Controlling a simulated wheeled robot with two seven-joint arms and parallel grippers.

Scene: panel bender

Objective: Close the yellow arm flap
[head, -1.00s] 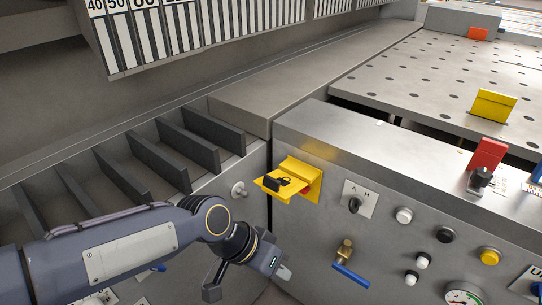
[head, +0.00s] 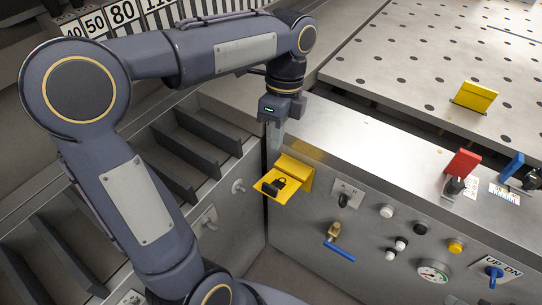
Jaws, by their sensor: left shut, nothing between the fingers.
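The yellow flap (head: 284,198) is on the front of the grey machine, at its left corner. It sticks out, lowered and open, from a yellow bracket (head: 297,170), with a small black part (head: 274,187) on top. My left gripper (head: 275,146) points down just above and behind the flap, near the machine's top edge. Its fingers are shut and hold nothing. I cannot tell whether the fingertips touch the bracket. My right gripper is not in view.
A knob (head: 343,199), a blue-handled valve (head: 340,250) and a gauge (head: 433,271) sit on the front panel right of the flap. A yellow plate (head: 474,97) stands on the perforated table, a red plate (head: 462,163) on the machine top. Dark slotted dividers (head: 208,131) lie left.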

